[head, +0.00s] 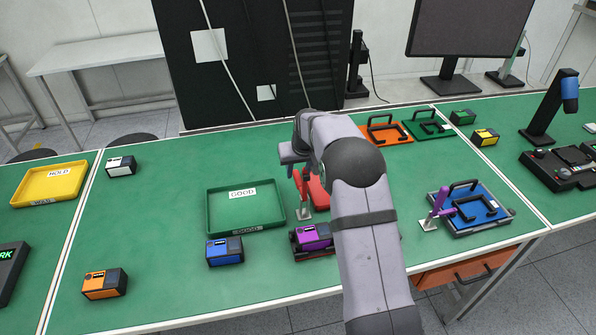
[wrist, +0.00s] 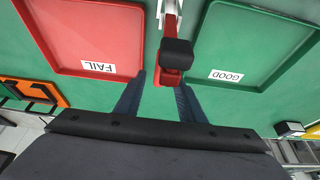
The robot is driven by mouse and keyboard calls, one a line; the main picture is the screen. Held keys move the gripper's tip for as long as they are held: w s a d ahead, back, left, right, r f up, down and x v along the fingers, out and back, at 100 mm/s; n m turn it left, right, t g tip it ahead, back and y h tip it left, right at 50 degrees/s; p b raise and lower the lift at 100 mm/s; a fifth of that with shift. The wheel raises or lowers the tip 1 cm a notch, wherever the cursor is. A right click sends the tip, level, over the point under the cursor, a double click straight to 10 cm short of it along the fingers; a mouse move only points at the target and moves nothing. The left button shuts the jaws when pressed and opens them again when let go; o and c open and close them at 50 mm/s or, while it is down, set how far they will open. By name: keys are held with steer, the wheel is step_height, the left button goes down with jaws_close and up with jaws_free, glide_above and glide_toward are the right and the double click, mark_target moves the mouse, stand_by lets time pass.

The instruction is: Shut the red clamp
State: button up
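The red clamp (head: 299,185) stands near the middle of the table, between the green GOOD tray and my arm. Its red lever points up from a pale metal base. In the wrist view the red lever (wrist: 170,78) with its black tip shows just ahead of my fingers, nearer the right one. My gripper (wrist: 160,84) is open, with a gap between its two dark fingers; I cannot tell whether either touches the lever. In the head view my gripper (head: 290,152) is above the clamp, and my arm hides part of the area behind it.
The green GOOD tray (head: 212,211) is left of the clamp; the red FAIL tray (wrist: 92,70) is on its other side. A purple device (head: 313,236) sits in front, with a blue device (head: 225,251) beside it. A purple clamp (head: 438,202) and blue fixture are at right.

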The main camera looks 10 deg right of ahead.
steer(key=shift+p+x, duration=0.45)
steer(key=shift+x, duration=1)
steer(key=c, duration=0.8)
